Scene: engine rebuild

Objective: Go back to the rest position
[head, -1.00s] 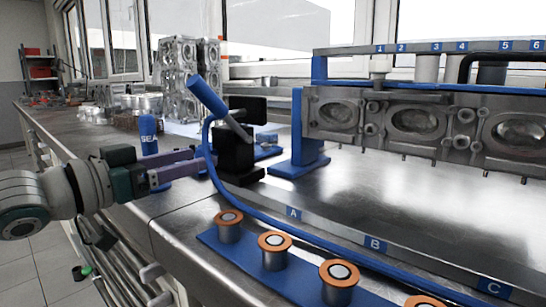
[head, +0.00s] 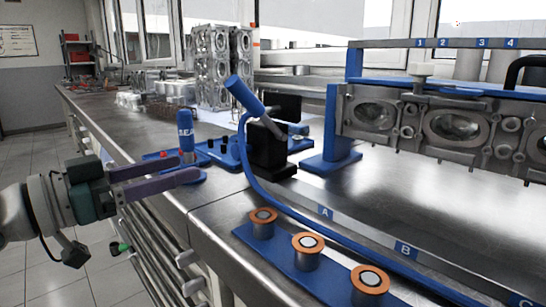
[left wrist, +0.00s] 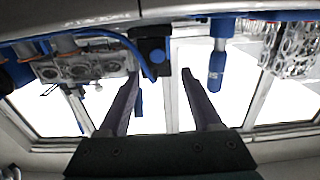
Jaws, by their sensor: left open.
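My left gripper (head: 188,179) comes in from the left in the head view. Its two purple fingers are apart with nothing between them. It hangs over the front edge of the metal bench (head: 215,190), near a blue cylinder with white lettering (head: 186,135). In the left wrist view the fingers (left wrist: 160,80) are spread apart and empty, and the lettered cylinder (left wrist: 217,70) shows beyond them to the right. My right gripper is not in view.
A black block (head: 268,150) holds a tilted blue-handled tool (head: 245,97). Orange-topped cylinders stand on a blue strip (head: 283,262) along the bench front. A cylinder head (head: 440,125) is on a blue stand at right. Open floor (head: 30,145) lies left of the bench.

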